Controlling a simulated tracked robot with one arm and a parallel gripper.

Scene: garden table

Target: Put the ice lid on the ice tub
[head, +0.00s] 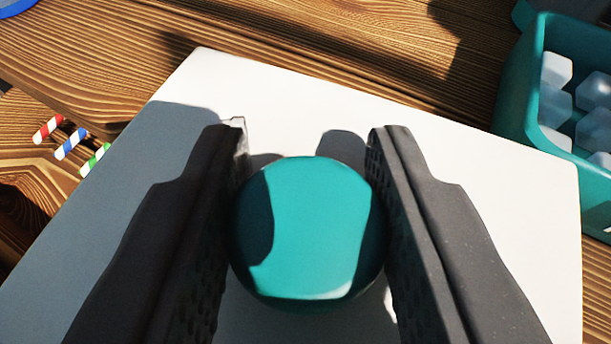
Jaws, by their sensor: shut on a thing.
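My gripper (308,140) is shut on a round teal knob (310,225). Below the knob is a broad white flat panel (480,220), which looks like the ice lid; the join between knob and panel is hidden. The teal ice tub (516,95) is at the right edge, partly cut off. It is open at the top in the part I see, with clear ice cubes (590,95) inside. The panel's right corner covers part of the tub in the picture. I cannot tell whether they touch.
Red, blue and green striped sticks (70,145) lie at the left beyond the panel. A blue rim (14,6) shows at the top left corner. The wooden table (340,35) is bare between there and the tub.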

